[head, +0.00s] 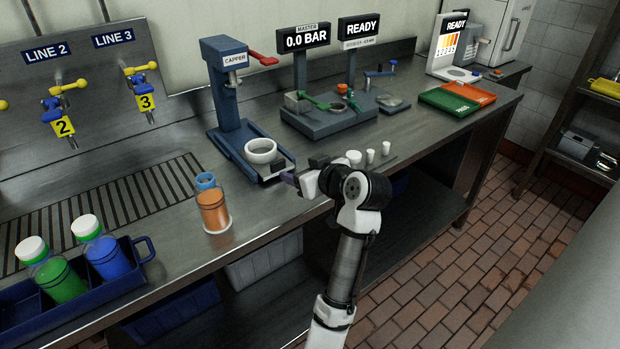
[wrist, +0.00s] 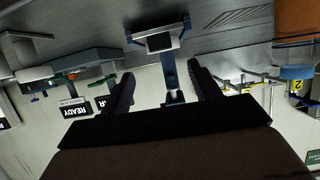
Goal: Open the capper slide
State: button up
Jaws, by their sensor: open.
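The capper (head: 229,90) is a blue stand with a red lever and a "CAPPER" sign. Its blue base (head: 231,151) carries a white ring (head: 261,151) in front of the column, with a dark block at the front end. How far out the slide is, I cannot tell. My gripper (head: 300,171) is just right of that front end, open, with nothing between its fingers. In the wrist view, upside down, the capper (wrist: 158,40) shows beyond and between the fingertips of my gripper (wrist: 157,72). Contact with the slide is not visible.
An orange bottle with a blue top (head: 213,210) stands left of the capper. A blue rack (head: 110,282) with capped bottles is front left. Small white cups (head: 370,156) stand right of my gripper. A grey fixture (head: 325,118) is behind them.

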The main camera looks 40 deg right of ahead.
jog(key=shift+v, duration=1.7)
